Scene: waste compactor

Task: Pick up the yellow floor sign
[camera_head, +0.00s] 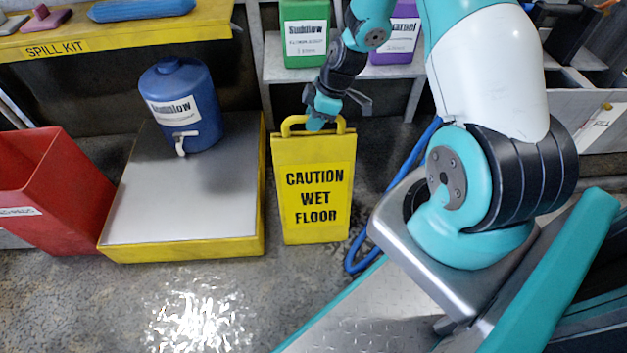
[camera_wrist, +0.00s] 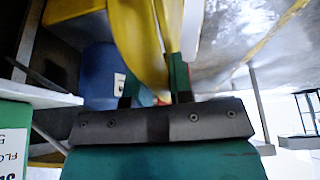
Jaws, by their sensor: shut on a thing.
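The yellow floor sign (camera_head: 313,235) reads "CAUTION WET FLOOR" and stands upright on the floor in the head view, right of the low platform. It has a loop handle (camera_head: 290,122) on top. My gripper (camera_head: 322,118) is at this handle and shut on it. In the wrist view, the fingers of my gripper (camera_wrist: 155,85) close around a yellow part of the sign (camera_wrist: 140,40). My gripper hides part of the handle. I cannot tell whether the sign's lower edge touches the floor.
A low platform with yellow sides (camera_head: 190,248) stands left of the sign, bearing a blue jug (camera_head: 165,85). A red bin (camera_head: 60,190) is at far left. A shelf with a green container (camera_head: 305,35) and a purple container (camera_head: 395,52) is behind. A blue hose (camera_head: 360,262) lies right of the sign.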

